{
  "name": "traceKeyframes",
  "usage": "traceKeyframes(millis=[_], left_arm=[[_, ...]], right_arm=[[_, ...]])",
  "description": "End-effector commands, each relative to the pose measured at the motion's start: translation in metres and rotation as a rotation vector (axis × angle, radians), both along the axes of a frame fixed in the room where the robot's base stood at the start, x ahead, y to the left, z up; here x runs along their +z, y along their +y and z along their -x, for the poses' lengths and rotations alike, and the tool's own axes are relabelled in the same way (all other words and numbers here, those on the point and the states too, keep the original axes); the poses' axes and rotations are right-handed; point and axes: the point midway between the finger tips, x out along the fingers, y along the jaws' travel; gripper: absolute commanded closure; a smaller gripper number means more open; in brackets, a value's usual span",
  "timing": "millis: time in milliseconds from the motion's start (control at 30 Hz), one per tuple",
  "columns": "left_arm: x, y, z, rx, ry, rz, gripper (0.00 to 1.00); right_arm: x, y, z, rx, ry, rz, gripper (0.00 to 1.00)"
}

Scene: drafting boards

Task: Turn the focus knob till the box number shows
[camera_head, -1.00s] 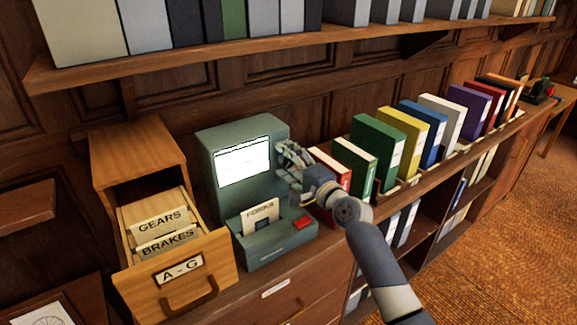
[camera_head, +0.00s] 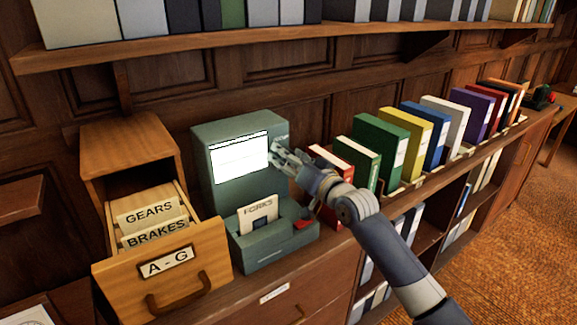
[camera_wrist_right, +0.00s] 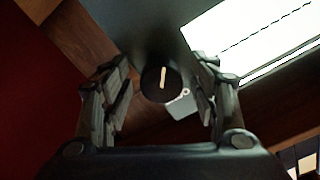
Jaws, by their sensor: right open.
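The grey-green reader (camera_head: 248,135) stands on the cabinet with a lit white screen (camera_head: 238,158); I cannot read a number on it. In the right wrist view the screen (camera_wrist_right: 250,38) shows at the upper right. The focus knob (camera_wrist_right: 160,80) is a dark round knob with a pale line, between the open fingers of my right gripper (camera_wrist_right: 160,88), and I cannot tell whether they touch it. In the head view my right gripper (camera_head: 284,157) is at the reader's right side and hides the knob. A FORKS card (camera_head: 258,215) stands in the reader's tray. My left gripper is not in view.
An open wooden drawer (camera_head: 190,285) marked A - G, with GEARS and BRAKES cards, sticks out at the left. Coloured binders (camera_head: 378,147) stand in a row to the right. A red button (camera_head: 303,223) is on the reader's base. A shelf (camera_head: 200,48) runs above.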

Motion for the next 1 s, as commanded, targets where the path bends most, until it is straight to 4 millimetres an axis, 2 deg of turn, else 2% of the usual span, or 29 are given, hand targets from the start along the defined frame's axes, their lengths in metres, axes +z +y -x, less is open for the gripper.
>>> traceKeyframes(millis=[133, 167, 333, 567, 667, 800, 900, 1000], left_arm=[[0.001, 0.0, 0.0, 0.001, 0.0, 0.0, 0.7], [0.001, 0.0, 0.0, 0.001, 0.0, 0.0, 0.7], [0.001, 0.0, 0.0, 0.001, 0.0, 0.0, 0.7], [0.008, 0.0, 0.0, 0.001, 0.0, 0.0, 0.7], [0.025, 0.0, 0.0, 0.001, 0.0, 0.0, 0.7], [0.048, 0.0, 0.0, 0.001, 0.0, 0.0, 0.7], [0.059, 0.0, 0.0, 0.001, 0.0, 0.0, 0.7], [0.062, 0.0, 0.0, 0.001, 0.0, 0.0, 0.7]], right_arm=[[0.001, 0.0, 0.0, 0.0, 0.001, -0.002, 0.45], [0.001, 0.0, 0.0, 0.0, 0.001, -0.002, 0.5], [0.001, 0.0, 0.0, 0.0, 0.003, -0.004, 0.88], [0.003, 0.001, 0.0, 0.0, 0.032, -0.043, 0.9], [0.006, 0.001, 0.001, 0.001, 0.131, -0.175, 0.9], [0.007, 0.001, 0.001, -0.001, 0.325, -0.441, 0.9], [0.005, 0.001, 0.0, -0.001, 0.443, -0.605, 0.9], [0.003, 0.001, 0.0, -0.001, 0.507, -0.697, 0.9]])
